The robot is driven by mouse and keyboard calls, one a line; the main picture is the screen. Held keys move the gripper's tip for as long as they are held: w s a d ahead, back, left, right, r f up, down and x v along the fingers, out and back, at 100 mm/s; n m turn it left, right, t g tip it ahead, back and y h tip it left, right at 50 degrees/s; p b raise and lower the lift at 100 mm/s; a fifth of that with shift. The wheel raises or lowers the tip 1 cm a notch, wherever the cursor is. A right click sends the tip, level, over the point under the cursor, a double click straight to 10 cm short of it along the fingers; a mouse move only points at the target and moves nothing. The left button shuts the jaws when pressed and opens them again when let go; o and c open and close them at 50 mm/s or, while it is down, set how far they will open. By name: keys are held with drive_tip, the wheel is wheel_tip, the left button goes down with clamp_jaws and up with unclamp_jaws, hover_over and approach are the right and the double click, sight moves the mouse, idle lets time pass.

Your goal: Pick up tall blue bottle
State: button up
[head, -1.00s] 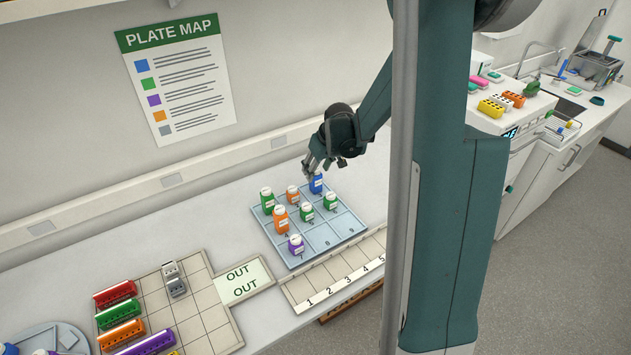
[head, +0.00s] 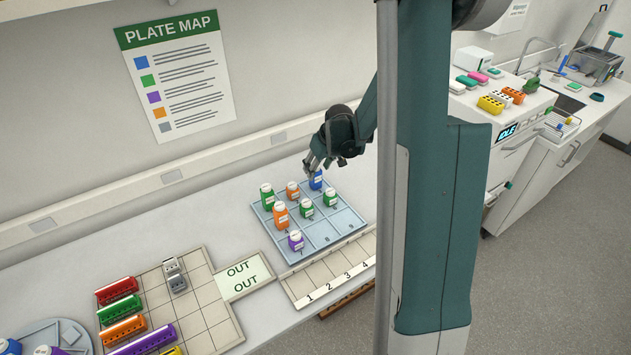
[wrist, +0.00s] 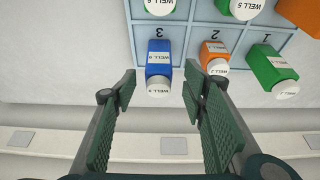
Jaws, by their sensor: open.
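The tall blue bottle (head: 316,181) stands in the back right compartment of the light blue tray (head: 345,226). It has a white cap and a white label. In the wrist view the blue bottle (wrist: 159,65) is in the compartment marked 3, ahead of and between the spread fingers, nearer the left one. My gripper (head: 309,166) is open and empty, just above and behind the bottle in the head view. The wrist view shows both textured fingers of my gripper (wrist: 165,88) apart, with no visible contact on the bottle.
A short orange bottle (wrist: 214,56) stands right of the blue one, close to the right finger. A green bottle (wrist: 272,70) is farther right. More green bottles, an orange bottle (head: 280,215) and a purple bottle (head: 296,241) share the tray. The wall is close behind.

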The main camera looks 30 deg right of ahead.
sight(316, 175)
drive_tip(key=shift+w+f, duration=0.1)
drive_tip(key=shift+f, duration=0.25)
drive_tip(key=shift+f, duration=0.1)
drive_tip(key=shift+x, duration=2.5)
drive_tip(key=shift+d, duration=0.1)
drive_tip(key=c, duration=1)
